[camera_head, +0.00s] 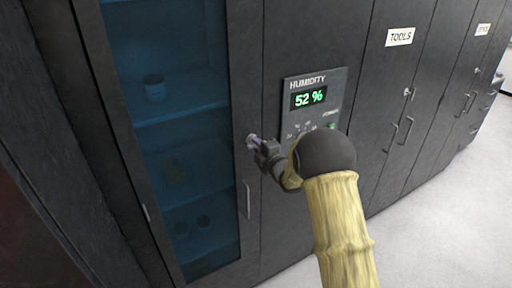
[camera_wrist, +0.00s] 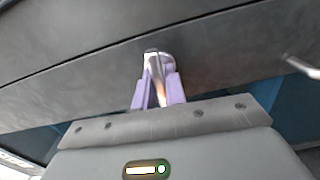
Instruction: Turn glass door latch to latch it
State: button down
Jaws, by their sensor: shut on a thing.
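The glass door (camera_head: 185,130) is the blue-tinted, dark-framed door at the left of the head view, and it looks closed. Its latch (camera_head: 251,140) is a small metal piece on the dark frame, to the right of the glass. My gripper (camera_head: 258,143) is at the latch, reaching in from the right. In the wrist view the silvery latch (camera_wrist: 153,62) stands between the purple fingertips of my gripper (camera_wrist: 159,88), which are shut on it. The fingers hide part of the latch, so I cannot tell its exact turn.
A humidity panel (camera_head: 312,98) reading 52 % is just right of my gripper. A vertical door handle (camera_head: 248,199) is below the latch, and a handle (camera_wrist: 303,68) also shows in the wrist view. Cabinets marked TOOLS (camera_head: 399,37) stand further right. Pale floor (camera_head: 430,235) is clear at the lower right.

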jog(key=m+b, duration=0.3)
jog(key=shift+f, duration=0.25)
jog(key=m+b, duration=0.3)
jog(key=m, duration=0.2)
jog(key=m+b, duration=0.2)
jog(key=m, duration=0.2)
jog(key=shift+r+m, duration=0.1)
jog(key=shift+m, duration=2.4)
jog(key=c, duration=1.5)
grip_release()
jog(key=shift+o, duration=0.2)
jog(key=shift+d+r, duration=0.1)
